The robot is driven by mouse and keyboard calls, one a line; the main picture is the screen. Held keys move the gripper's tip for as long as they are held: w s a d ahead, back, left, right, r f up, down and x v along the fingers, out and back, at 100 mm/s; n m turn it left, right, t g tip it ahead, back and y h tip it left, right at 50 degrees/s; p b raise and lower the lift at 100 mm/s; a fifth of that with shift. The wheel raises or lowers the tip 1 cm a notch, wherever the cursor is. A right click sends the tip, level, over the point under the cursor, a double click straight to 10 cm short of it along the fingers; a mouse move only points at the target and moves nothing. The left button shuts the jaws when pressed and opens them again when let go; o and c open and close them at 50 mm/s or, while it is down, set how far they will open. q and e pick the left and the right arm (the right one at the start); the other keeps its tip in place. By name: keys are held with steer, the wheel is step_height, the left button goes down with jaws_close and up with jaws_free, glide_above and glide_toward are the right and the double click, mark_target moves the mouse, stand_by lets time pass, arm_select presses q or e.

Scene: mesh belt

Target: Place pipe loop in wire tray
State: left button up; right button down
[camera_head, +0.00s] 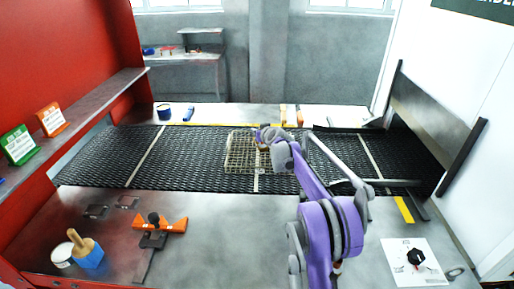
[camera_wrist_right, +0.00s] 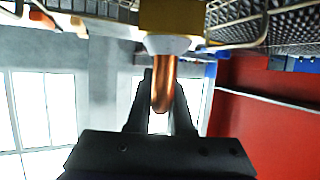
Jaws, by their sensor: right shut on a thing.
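The wire tray (camera_head: 232,161) is a pale wire basket on the dark mesh belt, near the middle of the head view. My right gripper (camera_head: 264,138) is over the tray's right part, seen from behind. In the right wrist view, the right gripper (camera_wrist_right: 160,88) is shut on the copper pipe loop (camera_wrist_right: 163,82), whose copper bend sits between the fingers. A white collar and a yellowish block adjoin the copper. Tray wires (camera_wrist_right: 250,40) show close by at the top of that view. The arm partly hides the loop in the head view. My left gripper is not in view.
The mesh belt (camera_head: 195,160) runs across the scene. A blue cup (camera_head: 164,112) stands beyond the belt.

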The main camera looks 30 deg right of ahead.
mark_target(264, 150)
steer(key=f, duration=0.3)
steer(key=shift+s, duration=0.25)
steer(key=shift+w+f, duration=0.15)
steer(key=shift+f, duration=2)
steer(key=shift+f, duration=0.1)
steer(key=c, duration=0.8)
jaws_free()
steer(key=b+v, duration=0.1)
steer(key=v, duration=1.1)
steer(key=shift+a, duration=0.1)
